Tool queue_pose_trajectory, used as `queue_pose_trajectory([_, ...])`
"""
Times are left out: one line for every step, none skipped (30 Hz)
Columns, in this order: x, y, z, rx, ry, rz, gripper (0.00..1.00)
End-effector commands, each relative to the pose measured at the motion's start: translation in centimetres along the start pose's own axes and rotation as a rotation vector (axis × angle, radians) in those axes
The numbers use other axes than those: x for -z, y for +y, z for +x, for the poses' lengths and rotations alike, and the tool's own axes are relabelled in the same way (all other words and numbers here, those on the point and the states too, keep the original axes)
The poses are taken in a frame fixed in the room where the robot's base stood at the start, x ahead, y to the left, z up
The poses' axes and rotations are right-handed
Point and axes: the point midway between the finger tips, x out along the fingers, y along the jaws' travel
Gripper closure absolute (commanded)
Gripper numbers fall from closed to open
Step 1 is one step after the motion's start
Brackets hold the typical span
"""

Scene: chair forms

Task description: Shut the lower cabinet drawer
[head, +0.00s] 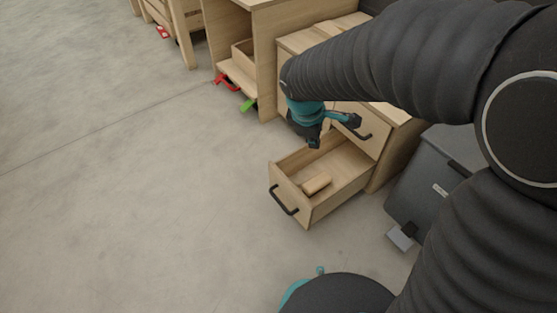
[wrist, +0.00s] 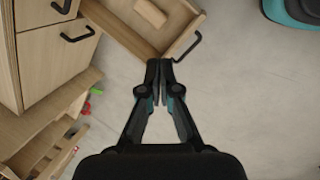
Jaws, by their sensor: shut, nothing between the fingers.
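The lower cabinet drawer (head: 318,208) is pulled out of the light wood cabinet (head: 399,137). It has a black bar handle (head: 284,202) on its front, and a small wooden block (head: 316,183) lies inside it. In the wrist view the open drawer (wrist: 125,22) is at the top, with the block (wrist: 150,13) in it and its handle (wrist: 187,46) at its right. My gripper (head: 314,144) is above the drawer's left side in the head view. In the wrist view my gripper (wrist: 160,66) has its fingertips together, empty, beside the drawer's edge. I cannot tell whether it touches.
The upper drawer (head: 357,131) above looks shut. A dark grey bin (head: 429,178) stands right of the cabinet. An open wooden shelf unit (head: 263,60) is at the back, with red and green clips (head: 247,105) nearby. The floor in front and left is clear.

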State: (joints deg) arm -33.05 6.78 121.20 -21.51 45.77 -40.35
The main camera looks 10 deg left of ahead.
Motion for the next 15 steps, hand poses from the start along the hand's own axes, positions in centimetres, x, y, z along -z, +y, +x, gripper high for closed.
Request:
queue_pose_trajectory([2.4, -0.3, 1.6, 0.008, -0.014, -0.103, 1.0])
queue_pose_trajectory([3.6, -0.4, 2.4, 0.008, -0.021, -0.162, 1.0])
queue_pose_trajectory([5.2, -0.7, 3.4, 0.01, -0.03, -0.241, 1.0])
queue_pose_trajectory([6.4, -0.9, 4.2, 0.011, -0.037, -0.3, 1.0])
queue_pose_trajectory([7.6, -1.2, 5.0, 0.012, -0.043, -0.357, 1.0])
queue_pose_trajectory([9.1, -1.6, 6.0, 0.013, -0.052, -0.433, 1.0])
queue_pose_trajectory([10.2, -2.0, 6.8, 0.014, -0.059, -0.489, 1.0])
queue_pose_trajectory([11.2, -2.4, 7.6, 0.016, -0.065, -0.541, 1.0])
queue_pose_trajectory([12.5, -2.9, 8.5, 0.015, -0.072, -0.607, 1.0])
queue_pose_trajectory([13.4, -3.3, 9.2, 0.017, -0.077, -0.652, 1.0])
queue_pose_trajectory([14.2, -3.7, 9.8, 0.017, -0.082, -0.695, 1.0])
queue_pose_trajectory([15.2, -4.2, 10.5, 0.016, -0.087, -0.746, 1.0])
queue_pose_trajectory([15.8, -4.5, 11.0, 0.017, -0.09, -0.779, 1.0])
queue_pose_trajectory([16.4, -4.8, 11.4, 0.017, -0.094, -0.809, 1.0])
queue_pose_trajectory([17.0, -5.2, 11.9, 0.016, -0.097, -0.843, 1.0])
